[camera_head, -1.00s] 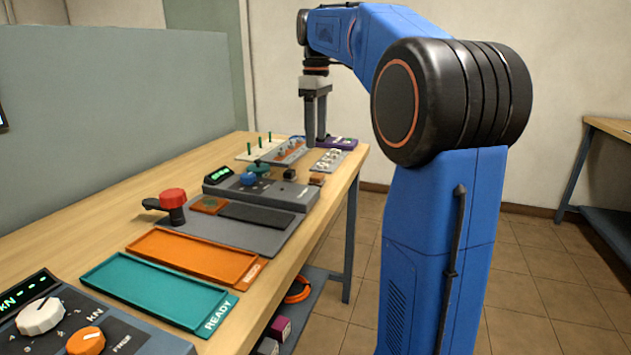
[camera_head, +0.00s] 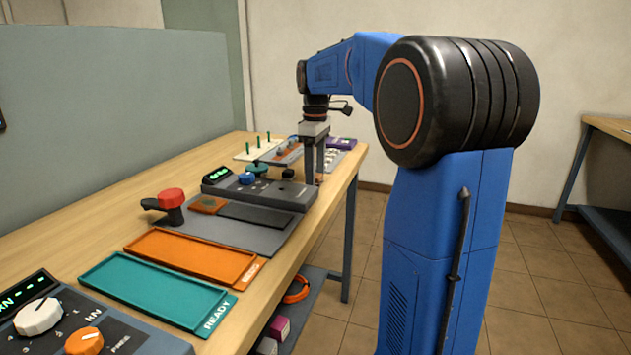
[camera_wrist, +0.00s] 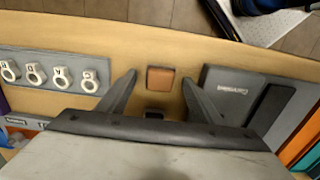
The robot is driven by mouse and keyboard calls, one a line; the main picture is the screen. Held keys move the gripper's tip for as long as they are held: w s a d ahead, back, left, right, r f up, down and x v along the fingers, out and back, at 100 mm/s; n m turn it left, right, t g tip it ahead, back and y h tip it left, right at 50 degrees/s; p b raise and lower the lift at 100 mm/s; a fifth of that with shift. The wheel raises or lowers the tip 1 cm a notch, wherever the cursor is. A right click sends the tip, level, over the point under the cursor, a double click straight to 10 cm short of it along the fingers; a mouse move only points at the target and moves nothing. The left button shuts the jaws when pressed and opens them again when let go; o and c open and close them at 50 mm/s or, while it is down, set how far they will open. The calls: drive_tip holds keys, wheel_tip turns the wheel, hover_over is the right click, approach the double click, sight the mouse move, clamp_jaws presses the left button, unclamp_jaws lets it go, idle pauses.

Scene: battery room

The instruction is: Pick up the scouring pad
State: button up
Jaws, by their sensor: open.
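The scouring pad (camera_wrist: 160,79) appears to be the small rust-brown block on the wooden table. In the wrist view it lies flat between the tips of my two fingers, with a gap on each side. My gripper (camera_head: 314,177) is open, points down and is low over the right edge of the table. It also shows in the wrist view (camera_wrist: 160,88), with nothing held. In the head view the fingers mostly hide the pad, and its height below the fingertips is hard to tell.
A small black block (camera_wrist: 154,113) lies close to the pad. A grey console (camera_head: 262,190) stands beside my gripper. A panel with several white rings (camera_wrist: 52,70) lies on the other side. Orange (camera_head: 190,255) and teal (camera_head: 155,290) trays lie nearer.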

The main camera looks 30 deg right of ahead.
drive_tip(key=shift+f, duration=0.1)
drive_tip(key=shift+c, duration=0.3)
drive_tip(key=c, duration=1.1)
wheel_tip(320, 180, up, 10)
drive_tip(key=shift+r, duration=0.1)
drive_tip(key=shift+o, duration=1)
drive_tip(key=shift+c, duration=0.4)
